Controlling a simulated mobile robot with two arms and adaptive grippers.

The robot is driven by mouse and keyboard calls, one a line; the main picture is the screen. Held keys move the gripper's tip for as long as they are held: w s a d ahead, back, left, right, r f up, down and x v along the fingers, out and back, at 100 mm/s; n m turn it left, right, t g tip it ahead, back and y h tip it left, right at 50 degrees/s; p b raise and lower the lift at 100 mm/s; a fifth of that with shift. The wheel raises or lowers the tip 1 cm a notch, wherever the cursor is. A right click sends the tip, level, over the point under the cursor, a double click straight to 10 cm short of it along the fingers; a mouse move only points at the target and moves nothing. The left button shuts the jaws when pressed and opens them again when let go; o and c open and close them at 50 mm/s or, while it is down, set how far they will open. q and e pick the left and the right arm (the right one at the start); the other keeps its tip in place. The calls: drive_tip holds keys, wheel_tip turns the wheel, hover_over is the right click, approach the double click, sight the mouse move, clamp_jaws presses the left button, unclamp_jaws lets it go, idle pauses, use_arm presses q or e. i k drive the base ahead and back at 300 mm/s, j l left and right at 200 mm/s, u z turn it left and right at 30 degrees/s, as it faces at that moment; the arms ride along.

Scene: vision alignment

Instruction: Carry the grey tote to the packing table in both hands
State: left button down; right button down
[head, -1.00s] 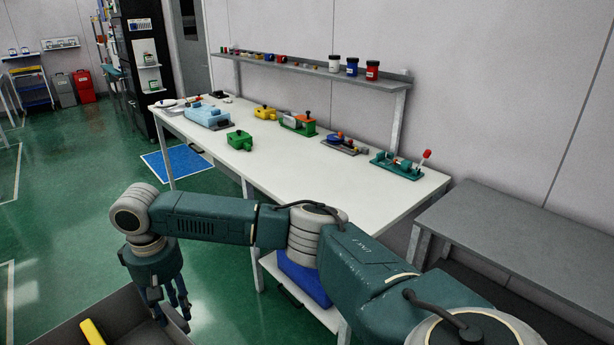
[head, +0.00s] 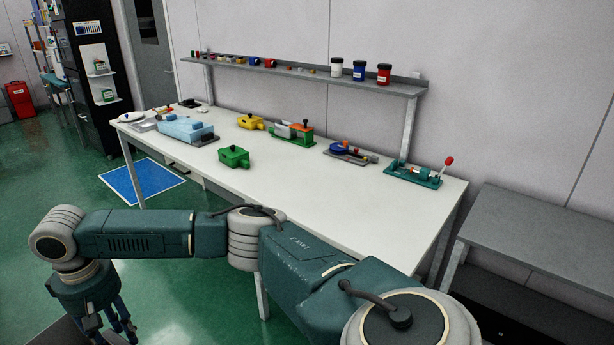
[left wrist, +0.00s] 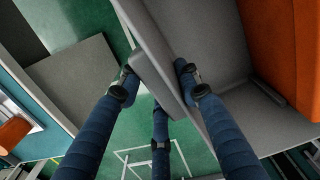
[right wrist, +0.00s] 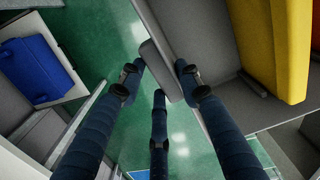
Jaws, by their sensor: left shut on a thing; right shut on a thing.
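The grey tote (head: 58,336) shows only as a dark corner at the bottom left of the head view. In the left wrist view my left gripper (left wrist: 160,90) is shut on the tote's wall (left wrist: 160,42); an orange object lies inside. In the right wrist view my right gripper (right wrist: 160,88) is shut on another part of the tote's wall (right wrist: 172,35), beside a yellow object inside. My right gripper (head: 105,328) also shows low left in the head view. A white table (head: 300,205) stands ahead; I cannot tell whether it is the packing table.
The white table carries a light-blue fixture (head: 186,129), a green one (head: 234,157) and several others. A shelf (head: 300,73) with jars runs behind it. A grey table (head: 540,235) stands at the right. A blue mat (head: 142,181) lies on open green floor at the left.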

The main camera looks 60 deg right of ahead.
sight(329, 197)
drive_tip(key=i, duration=1.1)
drive_tip(key=i+z, duration=0.1)
drive_tip(key=i, duration=1)
drive_tip(key=i+z, duration=0.1)
drive_tip(key=z, duration=3.2)
